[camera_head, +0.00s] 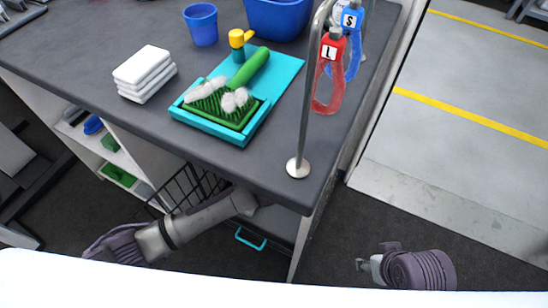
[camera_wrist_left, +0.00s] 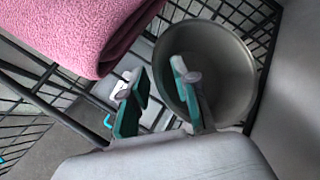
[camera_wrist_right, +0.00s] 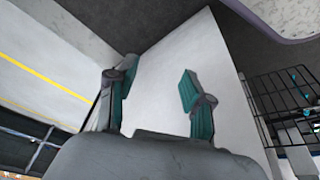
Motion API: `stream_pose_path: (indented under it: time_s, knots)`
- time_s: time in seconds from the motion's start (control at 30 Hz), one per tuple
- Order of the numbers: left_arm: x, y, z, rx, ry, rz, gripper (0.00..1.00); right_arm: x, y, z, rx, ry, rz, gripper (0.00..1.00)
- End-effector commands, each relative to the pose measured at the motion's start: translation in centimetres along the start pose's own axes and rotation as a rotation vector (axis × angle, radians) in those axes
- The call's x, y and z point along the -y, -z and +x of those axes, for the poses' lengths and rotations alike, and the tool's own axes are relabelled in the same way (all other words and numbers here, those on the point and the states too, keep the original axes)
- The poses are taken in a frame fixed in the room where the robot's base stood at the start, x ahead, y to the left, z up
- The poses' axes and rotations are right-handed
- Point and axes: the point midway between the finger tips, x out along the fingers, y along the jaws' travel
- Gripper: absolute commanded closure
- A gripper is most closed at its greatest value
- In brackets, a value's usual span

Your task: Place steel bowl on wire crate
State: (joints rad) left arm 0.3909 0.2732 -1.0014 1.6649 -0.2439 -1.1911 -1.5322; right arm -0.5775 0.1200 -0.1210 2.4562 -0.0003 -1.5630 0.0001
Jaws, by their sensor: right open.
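The steel bowl (camera_wrist_left: 232,68) shows in the left wrist view, its open mouth toward the camera. The black wire crate (camera_wrist_left: 262,18) shows around it; I cannot tell if the bowl rests on the crate or hangs just above it. My left gripper (camera_wrist_left: 160,85) has its fingers apart, one in front of the bowl's mouth and one outside its left rim. In the head view the crate (camera_head: 182,187) is partly visible under the table, and the left fingers and the bowl are hidden. My right gripper (camera_wrist_right: 157,88) is open and empty, away from the bowl.
A pink towel (camera_wrist_left: 75,30) lies close to the left gripper. The grey table (camera_head: 110,60) overhangs the crate and carries white folded cloths (camera_head: 145,72), a green brush (camera_head: 235,85) and a metal post (camera_head: 305,110).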

Motion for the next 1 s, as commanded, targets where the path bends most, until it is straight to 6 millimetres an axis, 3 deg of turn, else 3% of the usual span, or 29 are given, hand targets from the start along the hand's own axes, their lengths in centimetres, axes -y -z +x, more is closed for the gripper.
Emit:
stream_pose_path:
  time_s: [0.4, 0.67, 1.0]
  knots:
    - [0.1, -0.2, -0.8, -0.001, 0.001, 0.001, 0.69, 0.0, 0.2, -0.1, -0.004, 0.001, 0.000, 0.49]
    - [0.2, -0.3, -4.6, -0.002, 0.003, 0.000, 0.69, 0.2, -0.2, 4.9, 0.029, 0.005, -0.002, 0.49]
    - [0.2, -0.3, -10.1, -0.001, 0.001, 0.001, 0.69, 0.6, -2.1, 11.2, 0.061, 0.011, -0.008, 0.49]
